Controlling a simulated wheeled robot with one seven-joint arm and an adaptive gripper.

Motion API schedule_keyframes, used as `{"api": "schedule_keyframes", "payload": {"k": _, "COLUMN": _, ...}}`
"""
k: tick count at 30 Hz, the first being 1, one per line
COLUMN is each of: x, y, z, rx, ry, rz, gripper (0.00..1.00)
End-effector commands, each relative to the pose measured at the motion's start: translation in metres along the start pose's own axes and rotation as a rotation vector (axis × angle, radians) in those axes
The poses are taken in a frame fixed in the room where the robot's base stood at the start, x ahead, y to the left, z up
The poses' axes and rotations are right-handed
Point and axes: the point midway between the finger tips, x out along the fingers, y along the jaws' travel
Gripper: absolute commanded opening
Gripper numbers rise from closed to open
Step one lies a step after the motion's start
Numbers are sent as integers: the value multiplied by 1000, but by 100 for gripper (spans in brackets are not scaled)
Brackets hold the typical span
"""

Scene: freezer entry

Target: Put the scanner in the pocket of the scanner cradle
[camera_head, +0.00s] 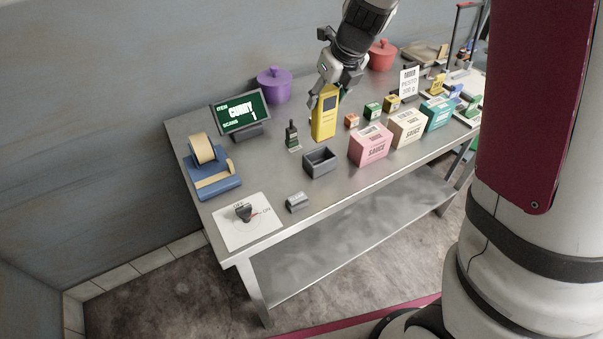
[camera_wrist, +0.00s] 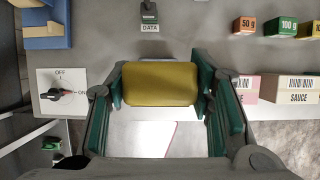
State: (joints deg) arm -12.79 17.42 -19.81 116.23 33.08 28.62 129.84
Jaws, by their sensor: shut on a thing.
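The yellow scanner (camera_head: 324,119) has a dark screen near its top. It is upright in my gripper (camera_head: 328,92), which is shut on it with a finger on either side. The wrist view shows the scanner (camera_wrist: 160,85) end-on between the green-padded fingers of my gripper (camera_wrist: 160,82). The dark grey scanner cradle (camera_head: 320,170) is an open-topped box on the steel table. Its pocket looks empty. In the head view the scanner's lower end is just above and behind the cradle; I cannot tell the gap. In the wrist view the scanner and gripper hide the cradle.
Pink (camera_head: 369,151), cream (camera_head: 407,127) and teal boxes stand right of the cradle. A black device labelled DATA (camera_head: 292,136) stands left behind it. A small grey block (camera_head: 297,202) and a switch plate (camera_head: 262,229) are at the front left. A screen (camera_head: 241,112) stands behind.

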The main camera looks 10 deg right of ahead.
Motion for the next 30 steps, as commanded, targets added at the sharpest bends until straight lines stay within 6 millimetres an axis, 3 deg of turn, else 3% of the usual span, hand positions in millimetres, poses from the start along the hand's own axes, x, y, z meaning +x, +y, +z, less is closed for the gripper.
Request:
{"api": "schedule_keyframes", "payload": {"k": 9, "x": 45, "y": -2, "z": -19, "rx": 10, "ry": 2, "rz": -3, "gripper": 0}}
{"api": "schedule_keyframes", "payload": {"k": 21, "x": 86, "y": -2, "z": -38, "rx": 10, "ry": 1, "rz": -3, "gripper": 0}}
{"api": "schedule_keyframes", "payload": {"k": 30, "x": 92, "y": 0, "z": -41, "rx": 6, "ry": 0, "rz": -3, "gripper": 0}}
